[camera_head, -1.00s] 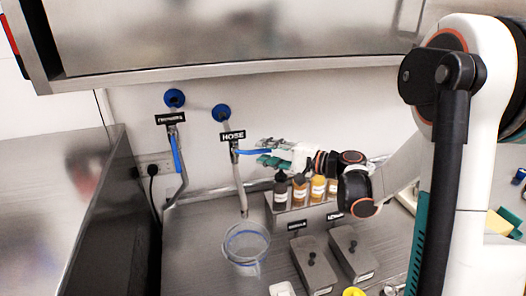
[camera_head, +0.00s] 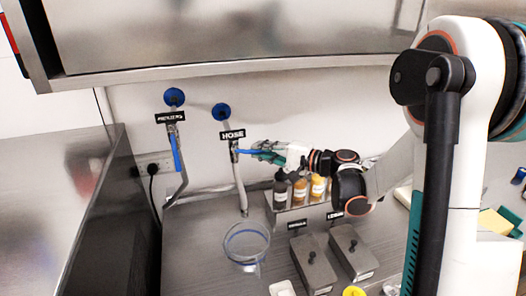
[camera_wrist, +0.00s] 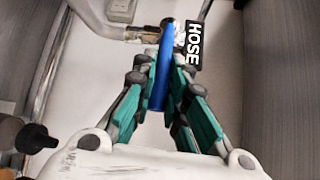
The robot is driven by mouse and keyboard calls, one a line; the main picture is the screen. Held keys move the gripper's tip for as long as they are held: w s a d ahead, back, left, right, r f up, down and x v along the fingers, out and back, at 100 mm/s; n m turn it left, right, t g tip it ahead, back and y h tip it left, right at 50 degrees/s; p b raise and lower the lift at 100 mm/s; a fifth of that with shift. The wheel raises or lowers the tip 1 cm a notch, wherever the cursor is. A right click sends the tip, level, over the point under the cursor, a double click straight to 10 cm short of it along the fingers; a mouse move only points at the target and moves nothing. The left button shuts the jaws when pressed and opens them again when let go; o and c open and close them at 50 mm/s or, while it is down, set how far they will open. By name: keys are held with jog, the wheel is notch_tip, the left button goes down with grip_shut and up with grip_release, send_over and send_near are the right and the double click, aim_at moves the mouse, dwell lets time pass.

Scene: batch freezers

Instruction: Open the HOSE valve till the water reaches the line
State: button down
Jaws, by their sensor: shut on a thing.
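The HOSE valve has a blue lever handle (camera_head: 243,151) pointing right, roughly level, below the black HOSE label (camera_head: 232,134). My gripper (camera_head: 263,154) is at the handle's outer part. In the wrist view, the blue handle (camera_wrist: 160,82) runs between the green-padded fingers of my gripper (camera_wrist: 166,92), which are shut on it. The HOSE label (camera_wrist: 192,45) is beside the valve there. The grey hose (camera_head: 240,190) hangs down to above a clear jug (camera_head: 246,252) on the counter.
The PREMIERS-like labelled valve at left has a blue handle (camera_head: 177,153) hanging down. Several bottles (camera_head: 300,190) stand in a metal rack below my arm. Two lidded metal containers (camera_head: 313,265) sit right of the jug. A steel cabinet (camera_head: 230,35) overhangs the wall.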

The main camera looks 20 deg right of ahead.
notch_tip(320, 180, down, 6)
jog(key=a+m+t+y+b, duration=0.2)
jog(key=m+t+b, duration=0.4)
jog(key=b, duration=1.1)
jog(key=m, duration=0.3)
jog(key=shift+a+t, duration=0.4)
jog(key=c, duration=1.6)
grip_release()
jog(key=v, duration=1.2)
jog(key=shift+f, duration=0.2)
